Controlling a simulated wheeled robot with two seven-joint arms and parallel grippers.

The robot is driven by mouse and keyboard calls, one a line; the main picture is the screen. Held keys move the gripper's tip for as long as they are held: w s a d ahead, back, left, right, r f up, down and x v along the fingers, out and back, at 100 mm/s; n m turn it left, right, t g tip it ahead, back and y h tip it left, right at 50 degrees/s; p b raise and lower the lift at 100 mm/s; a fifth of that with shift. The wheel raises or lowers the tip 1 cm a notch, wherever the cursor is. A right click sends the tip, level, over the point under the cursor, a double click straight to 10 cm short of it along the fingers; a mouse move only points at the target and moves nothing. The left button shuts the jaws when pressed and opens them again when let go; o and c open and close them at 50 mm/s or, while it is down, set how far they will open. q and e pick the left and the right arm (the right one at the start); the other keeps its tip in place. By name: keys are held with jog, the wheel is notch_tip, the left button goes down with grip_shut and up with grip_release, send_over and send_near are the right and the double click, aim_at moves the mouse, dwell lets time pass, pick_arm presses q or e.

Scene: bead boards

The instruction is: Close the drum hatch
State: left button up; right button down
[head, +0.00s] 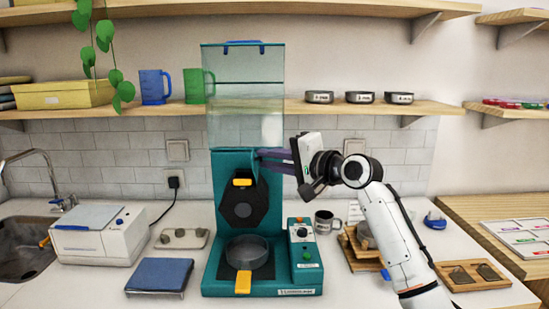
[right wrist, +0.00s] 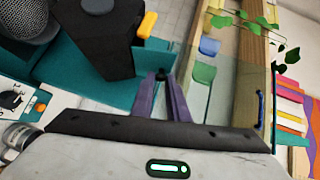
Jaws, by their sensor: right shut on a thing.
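A teal machine (head: 213,245) stands on the counter with a clear hopper (head: 245,108) on top. Its dark hexagonal drum front (head: 243,210) has a yellow tab (head: 242,182) above it. In the right wrist view the dark panel (right wrist: 100,40) and yellow tab (right wrist: 147,25) show close by. My right gripper (head: 262,158) reaches in from the right to the machine's upper right side. My left gripper is not in view.
A control box (head: 305,262) stands at the machine's right. A mug (head: 327,222) and wooden stands (head: 362,250) are under my right arm. The shelf (head: 300,106) runs behind the hopper.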

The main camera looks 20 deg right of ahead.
jog(key=n, duration=0.1)
jog(key=a+g+h, duration=0.1)
jog(key=a+r+n+g+h, duration=0.1)
jog(key=shift+w+a+n, duration=0.2)
jog(key=shift+w+n, duration=0.1)
jog(key=shift+w, duration=0.05)
jog(key=a+n+h, duration=0.1)
jog(key=a+g+h, duration=0.1)
jog(key=shift+w+f+n+g+h, duration=0.1)
jog(key=shift+w+n+g+h, duration=0.2)
jog(key=shift+n+h, duration=0.1)
jog(key=shift+w+a+f+n+g+h, duration=0.15)
jog(key=shift+a+f+n+g+h, duration=0.2)
jog(key=shift+a+n+h, duration=0.35)
jog(key=shift+w+a+f+n+g+h, duration=0.1)
jog(key=shift+a+f+n+g+h, duration=0.25)
jog(key=shift+h, duration=0.7)
jog(key=shift+w+a+f+n+g+h, duration=0.15)
jog(key=shift+a+f+n+g+h, duration=0.3)
jog(key=shift+h, duration=0.4)
jog(key=c, duration=1.7)
grip_release()
jog(key=shift+c, duration=0.2)
jog(key=shift+r, duration=0.1)
